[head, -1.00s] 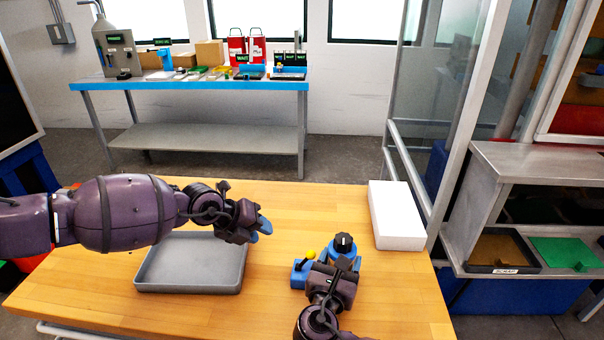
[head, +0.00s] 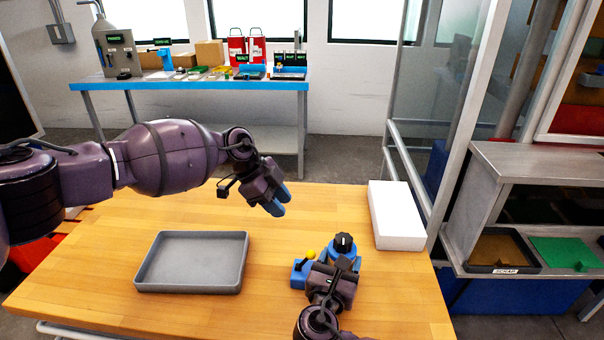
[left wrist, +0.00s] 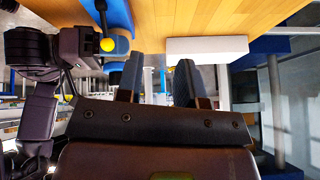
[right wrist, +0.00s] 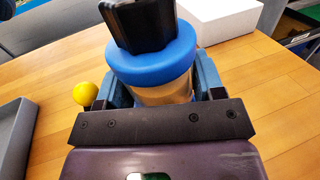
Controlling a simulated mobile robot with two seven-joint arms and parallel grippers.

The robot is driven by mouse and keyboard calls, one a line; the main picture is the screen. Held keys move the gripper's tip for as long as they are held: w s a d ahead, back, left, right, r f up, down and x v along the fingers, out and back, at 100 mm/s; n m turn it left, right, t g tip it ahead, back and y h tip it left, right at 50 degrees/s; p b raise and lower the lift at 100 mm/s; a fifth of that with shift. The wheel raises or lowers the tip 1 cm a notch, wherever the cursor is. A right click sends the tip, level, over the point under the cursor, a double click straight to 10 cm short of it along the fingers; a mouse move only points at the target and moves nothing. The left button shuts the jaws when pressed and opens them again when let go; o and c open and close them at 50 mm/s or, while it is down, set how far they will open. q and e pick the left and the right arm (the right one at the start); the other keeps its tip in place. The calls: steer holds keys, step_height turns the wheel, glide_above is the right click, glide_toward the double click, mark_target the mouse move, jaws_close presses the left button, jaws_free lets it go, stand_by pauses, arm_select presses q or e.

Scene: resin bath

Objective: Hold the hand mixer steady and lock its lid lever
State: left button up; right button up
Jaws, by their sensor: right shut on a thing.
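The hand mixer (head: 343,256) stands on the wooden table, with a blue collar and a black knob on top. In the right wrist view the mixer (right wrist: 155,62) shows a tan body under the collar. Its lever's yellow ball (head: 311,253) sticks out on the left side; the ball also shows in the left wrist view (left wrist: 107,44) and right wrist view (right wrist: 85,93). My right gripper (right wrist: 162,92) is shut around the mixer's body. My left gripper (head: 276,201) is open and empty, in the air up and left of the mixer, its blue fingertips apart.
A grey tray (head: 192,288) lies empty on the table at left. A white block (head: 396,215) lies at the right edge, behind the mixer. The wood between tray and mixer is clear. A blue-edged bench (head: 190,84) with several items stands at the back.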

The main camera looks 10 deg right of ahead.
arm_select(q)
steer(key=s+d+r+n+g, duration=0.1)
steer(key=d+r+n+g, duration=0.2)
steer(key=d+r+n, duration=0.2)
steer(key=shift+s+r+n+g, duration=0.35)
steer(key=shift+r+n, duration=0.85)
steer(key=shift+r, duration=0.3)
arm_select(e)
steer(key=o, duration=1.2)
steer(key=shift+o, duration=0.2)
